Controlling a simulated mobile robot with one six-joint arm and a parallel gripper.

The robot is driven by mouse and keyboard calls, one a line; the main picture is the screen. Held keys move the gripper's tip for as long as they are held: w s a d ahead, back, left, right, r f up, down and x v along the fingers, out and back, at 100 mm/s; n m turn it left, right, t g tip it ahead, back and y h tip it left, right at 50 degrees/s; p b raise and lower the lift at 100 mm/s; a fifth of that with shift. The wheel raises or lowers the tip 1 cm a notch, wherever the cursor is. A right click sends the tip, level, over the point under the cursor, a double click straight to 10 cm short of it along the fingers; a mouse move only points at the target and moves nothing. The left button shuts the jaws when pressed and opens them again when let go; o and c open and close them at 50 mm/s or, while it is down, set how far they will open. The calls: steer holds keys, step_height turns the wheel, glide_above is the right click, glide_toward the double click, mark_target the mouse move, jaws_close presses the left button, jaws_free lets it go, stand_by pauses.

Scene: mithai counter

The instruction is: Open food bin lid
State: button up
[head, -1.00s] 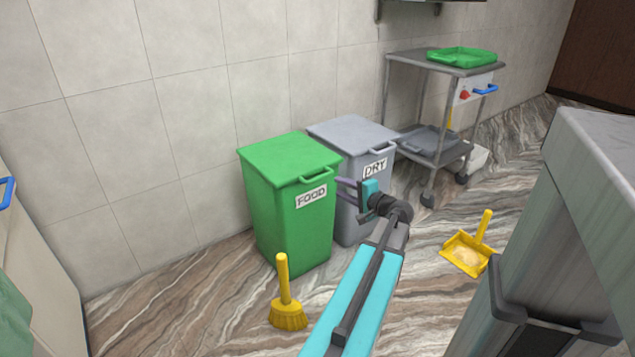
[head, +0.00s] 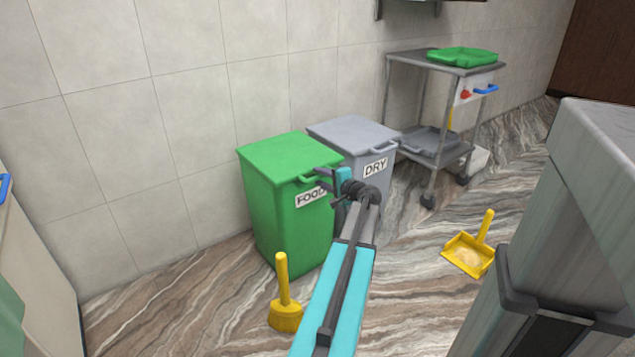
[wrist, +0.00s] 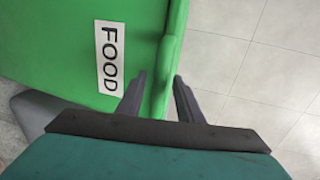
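The green food bin (head: 285,225) stands against the wall with its FOOD label facing out. Its lid (head: 285,155) is closed, with a bar handle (head: 309,180) on the front edge. My gripper (head: 323,180) is at the front right of this bin, near the handle, and partly covers the label. In the wrist view my gripper (wrist: 160,82) is open, one finger on each side of the green handle (wrist: 158,100). I cannot tell whether either finger touches it. The label also shows in the wrist view (wrist: 109,57).
A grey DRY bin (head: 352,132) stands close on the right. A yellow brush (head: 284,305) stands on the floor in front, and a yellow dustpan (head: 467,255) lies to the right. A trolley (head: 440,63) and a grey counter (head: 590,180) are farther right.

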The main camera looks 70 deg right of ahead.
steer(key=shift+w+d+f, duration=0.1)
steer(key=shift+w+d, duration=0.15)
steer(key=shift+w, duration=0.15)
